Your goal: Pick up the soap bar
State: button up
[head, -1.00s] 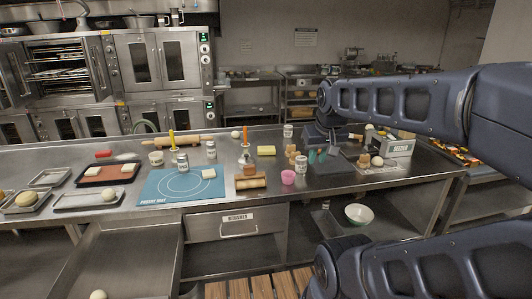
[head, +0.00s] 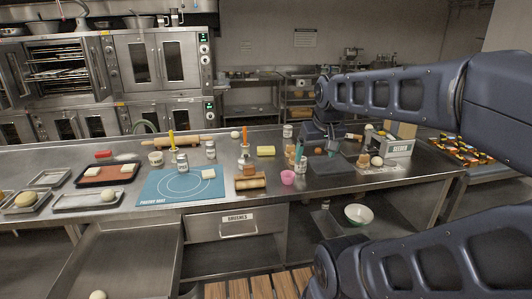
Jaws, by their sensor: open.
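I cannot tell for certain which thing is the soap bar. A yellow block (head: 266,150) lies flat on the steel counter, left of my gripper. My gripper (head: 331,149) points down over the back right part of the counter, apart from the yellow block. It is open; its fingers are small and partly lost among nearby items.
A labelled grey box (head: 392,146) stands right of my gripper. A green-white bowl (head: 358,214) sits on the shelf below.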

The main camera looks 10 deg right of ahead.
jog(key=w+r+n+g, duration=0.1)
jog(key=w+r+n, duration=0.15)
jog(key=w, duration=0.55)
jog(key=w+r+n, duration=0.2)
jog(key=w+r, duration=0.1)
jog(key=w, duration=0.4)
jog(key=n+g+h, duration=0.3)
jog(key=n+g, duration=0.1)
jog(key=n, duration=0.8)
send_over(265, 148)
jog(key=a, duration=0.3)
notch_tip(265, 148, down, 22)
jog(key=shift+a+f, duration=0.15)
jog(key=shift+f, duration=0.1)
jog(key=shift+d+x, duration=0.15)
jog(key=shift+x, duration=2.45)
jog(key=shift+d+x, duration=0.15)
jog(key=shift+x, duration=2.4)
jog(key=shift+r, duration=0.1)
jog(key=c, duration=1.2)
jog(key=shift+r, duration=0.1)
